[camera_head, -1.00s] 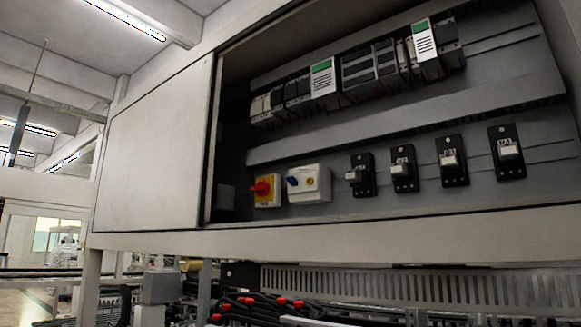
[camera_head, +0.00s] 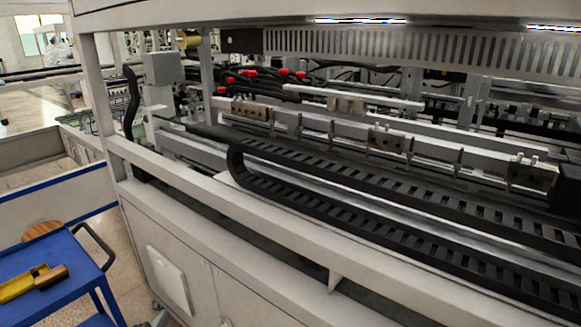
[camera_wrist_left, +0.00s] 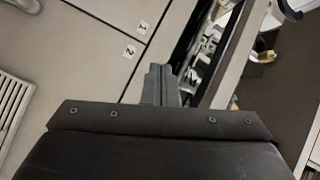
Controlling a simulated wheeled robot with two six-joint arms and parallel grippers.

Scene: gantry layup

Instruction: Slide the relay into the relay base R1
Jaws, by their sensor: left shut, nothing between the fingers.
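My left gripper (camera_wrist_left: 160,85) shows in the left wrist view, its two grey fingers together with nothing between them. It is over pale panels, with machinery beyond its right side. I cannot make out either gripper in the head view. No relay is recognisable in the current views. Relay base R1 and the open cabinet are outside the current head view.
A large machine with a pale front rail (camera_head: 240,215) and black cable chain (camera_head: 350,205) fills the head view. A blue cart (camera_head: 85,268) at lower left carries a yellow and brown object (camera_head: 35,283). Floor shows beside the cart.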

